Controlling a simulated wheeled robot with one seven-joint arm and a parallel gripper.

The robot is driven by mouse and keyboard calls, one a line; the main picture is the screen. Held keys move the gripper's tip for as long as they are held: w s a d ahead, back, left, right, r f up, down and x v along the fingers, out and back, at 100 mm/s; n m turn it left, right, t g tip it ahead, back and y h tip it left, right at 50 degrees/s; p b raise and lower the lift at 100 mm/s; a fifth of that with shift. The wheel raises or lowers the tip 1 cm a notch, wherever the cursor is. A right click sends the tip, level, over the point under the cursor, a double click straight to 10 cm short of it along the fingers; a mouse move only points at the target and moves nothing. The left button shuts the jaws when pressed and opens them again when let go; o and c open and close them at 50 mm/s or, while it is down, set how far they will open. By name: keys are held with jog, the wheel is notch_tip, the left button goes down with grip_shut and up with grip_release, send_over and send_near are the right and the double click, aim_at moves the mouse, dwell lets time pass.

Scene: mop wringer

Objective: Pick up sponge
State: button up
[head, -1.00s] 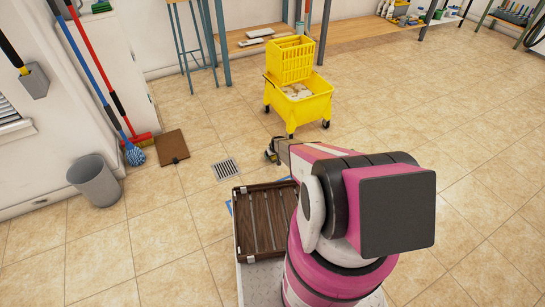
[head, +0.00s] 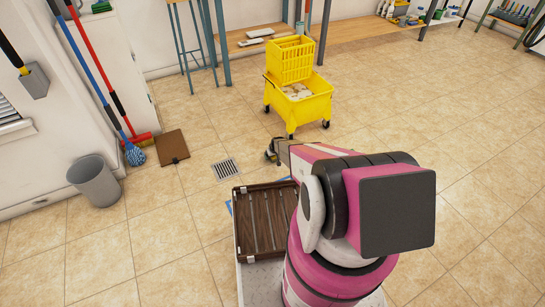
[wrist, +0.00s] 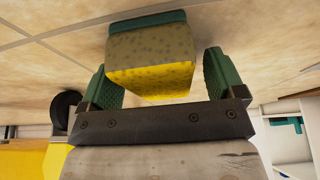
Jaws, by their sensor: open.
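The sponge (wrist: 150,50) shows in the wrist view as a speckled tan block with a bright yellow face and a green layer on its far side. My gripper (wrist: 160,76) is open, with one green finger on each side of the sponge's near part. A gap shows on both sides, and the sponge's far part extends past the fingertips. In the head view my gripper (head: 271,152) is low over the tiles, just below the yellow mop bucket (head: 298,105). The sponge cannot be made out clearly there.
A floor drain (head: 225,169) and a brown square board (head: 172,146) lie to the left. A grey bin (head: 95,182) stands near the wall, by a broom and mop. A dark slatted tray (head: 262,222) sits beside my arm. The floor at right is clear.

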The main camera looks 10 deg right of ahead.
jog(key=c, duration=1.1)
jog(key=shift+r, duration=0.1)
notch_tip(320, 180, up, 4)
jog(key=shift+s+r, duration=0.1)
jog(key=s+a+r, duration=0.2)
jog(key=a, duration=0.1)
jog(key=s+a+r, duration=0.2)
jog(key=a, duration=0.1)
jog(key=s+a+r, duration=0.1)
jog(key=a+r, duration=0.2)
jog(key=a, duration=0.1)
jog(key=shift+s, duration=0.4)
jog(key=o, duration=0.5)
jog(key=shift+c, duration=1.6)
jog(key=shift+r, duration=0.2)
